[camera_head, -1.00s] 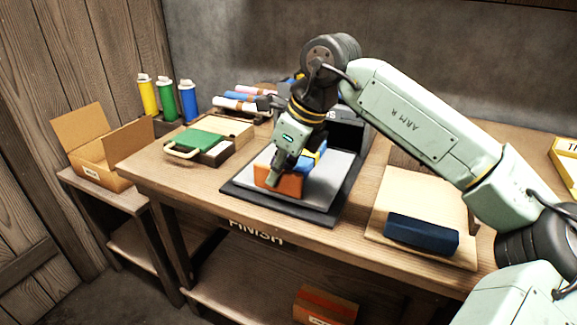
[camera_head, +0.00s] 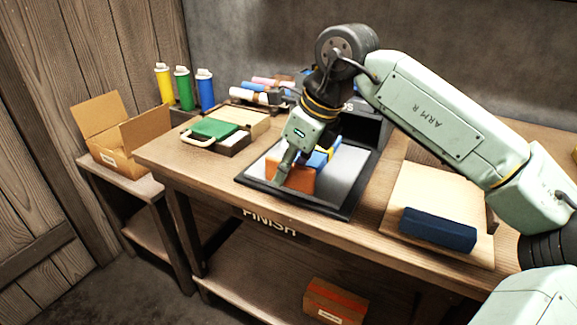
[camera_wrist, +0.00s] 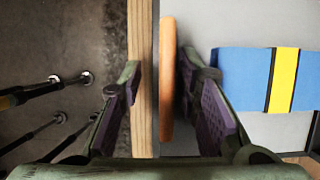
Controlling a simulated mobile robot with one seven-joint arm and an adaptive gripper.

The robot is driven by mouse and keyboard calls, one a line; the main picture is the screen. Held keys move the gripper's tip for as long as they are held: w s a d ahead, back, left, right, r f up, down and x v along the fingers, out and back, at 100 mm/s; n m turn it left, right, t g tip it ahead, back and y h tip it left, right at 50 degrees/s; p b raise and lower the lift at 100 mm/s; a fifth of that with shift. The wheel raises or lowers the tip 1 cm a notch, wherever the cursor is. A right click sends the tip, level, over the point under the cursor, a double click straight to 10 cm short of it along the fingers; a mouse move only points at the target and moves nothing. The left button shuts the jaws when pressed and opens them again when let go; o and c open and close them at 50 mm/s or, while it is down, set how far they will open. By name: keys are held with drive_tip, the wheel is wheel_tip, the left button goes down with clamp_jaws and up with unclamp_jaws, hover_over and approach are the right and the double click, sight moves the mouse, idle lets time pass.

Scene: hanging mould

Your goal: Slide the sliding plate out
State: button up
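A grey plate (camera_head: 350,166) lies on a black base (camera_head: 325,205) near the bench's front edge. An orange upright piece (camera_head: 297,180) stands at the plate's front side, with a blue block with a yellow band (camera_head: 318,158) behind it. My gripper (camera_head: 282,172) points down at the orange piece. In the wrist view my gripper (camera_wrist: 158,88) is open. The orange piece (camera_wrist: 167,75) shows edge-on between its fingers, closer to the right finger, and the left finger stands clear of it. The blue block (camera_wrist: 240,80) lies right of the fingers.
A green-topped case (camera_head: 215,130) sits left on the bench, with yellow, green and blue bottles (camera_head: 184,90) behind. An open cardboard box (camera_head: 125,150) stands on a lower shelf at left. A dark blue block (camera_head: 437,228) lies on a board at right. Bench space before the base is narrow.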

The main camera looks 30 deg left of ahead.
drive_tip(key=shift+r, duration=0.1)
drive_tip(key=v, duration=1.2)
